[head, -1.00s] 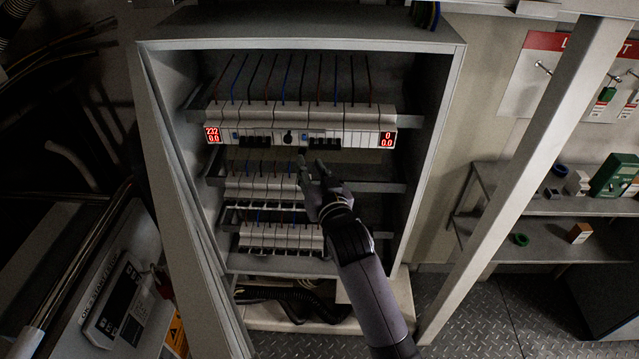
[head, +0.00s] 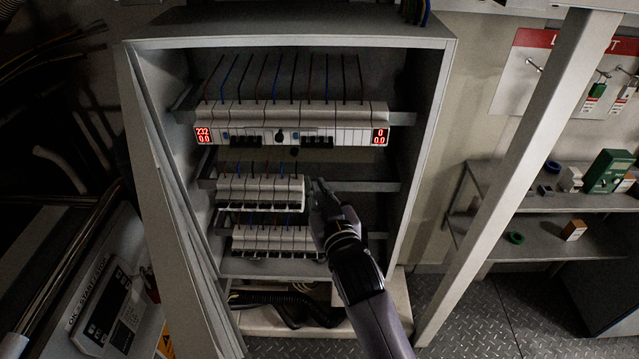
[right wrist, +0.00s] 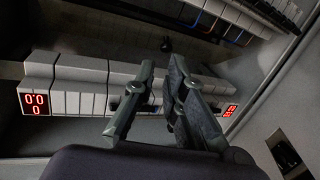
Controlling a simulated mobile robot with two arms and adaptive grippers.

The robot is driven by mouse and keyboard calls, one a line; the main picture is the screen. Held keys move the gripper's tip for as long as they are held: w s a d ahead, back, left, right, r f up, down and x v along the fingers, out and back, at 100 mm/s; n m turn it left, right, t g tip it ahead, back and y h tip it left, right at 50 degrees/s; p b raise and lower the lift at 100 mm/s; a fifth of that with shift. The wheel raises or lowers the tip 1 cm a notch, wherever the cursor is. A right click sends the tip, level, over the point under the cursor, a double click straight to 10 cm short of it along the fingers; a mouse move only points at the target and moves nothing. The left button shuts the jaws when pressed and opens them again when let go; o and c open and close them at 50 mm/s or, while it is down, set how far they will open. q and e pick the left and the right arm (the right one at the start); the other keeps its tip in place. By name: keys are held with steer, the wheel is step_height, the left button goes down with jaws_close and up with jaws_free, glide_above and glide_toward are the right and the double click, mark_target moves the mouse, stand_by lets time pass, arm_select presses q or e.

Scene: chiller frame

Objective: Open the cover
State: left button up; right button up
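No separate cover can be told with certainty. The cabinet (head: 440,130) stands with its front open. Its top breaker row (head: 262,114) has red displays at both ends and a dark round knob (head: 280,136) in the middle. A small dark piece (head: 294,152) sits just below that row; a dark piece also shows in the right wrist view (right wrist: 165,45). My right gripper (head: 314,181) is right of the middle breaker row (head: 260,190), below the top row. In the right wrist view its fingers (right wrist: 161,63) show a narrow gap with nothing held. My left gripper is out of view.
A lower breaker row (head: 275,240) is left of my right forearm. A slanted post (head: 525,165) stands right of the cabinet. Shelves (head: 560,200) with small items are farther right. A control panel (head: 110,310) is at the lower left.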

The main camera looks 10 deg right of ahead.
steer(key=f+n+b, duration=0.1)
steer(key=n, duration=0.1)
steer(key=w+d+f+n+h+b, duration=0.1)
steer(key=f+n+b, duration=0.1)
steer(key=f+n+h+b, duration=0.1)
steer(key=f+n+b, duration=0.1)
steer(key=shift+w+d+f+n+t, duration=0.2)
steer(key=shift+w+d+n+t, duration=0.1)
steer(key=shift+t, duration=0.1)
jaws_close()
step_height(320, 180, down, 5)
steer(key=w+n+t+h+b, duration=0.2)
steer(key=n+t+h+b, duration=0.25)
steer(key=n+b, duration=1.45)
arm_select(q)
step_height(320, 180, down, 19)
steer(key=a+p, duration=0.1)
steer(key=p, duration=0.5)
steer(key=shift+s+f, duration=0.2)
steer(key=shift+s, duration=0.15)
arm_select(e)
steer(key=w+d+r+n, duration=0.2)
steer(key=w+r+n, duration=0.2)
steer(key=w, duration=0.4)
steer(key=shift+w+d+r+n, duration=0.15)
steer(key=shift+w+r+n, duration=0.15)
steer(key=shift+n, duration=0.6)
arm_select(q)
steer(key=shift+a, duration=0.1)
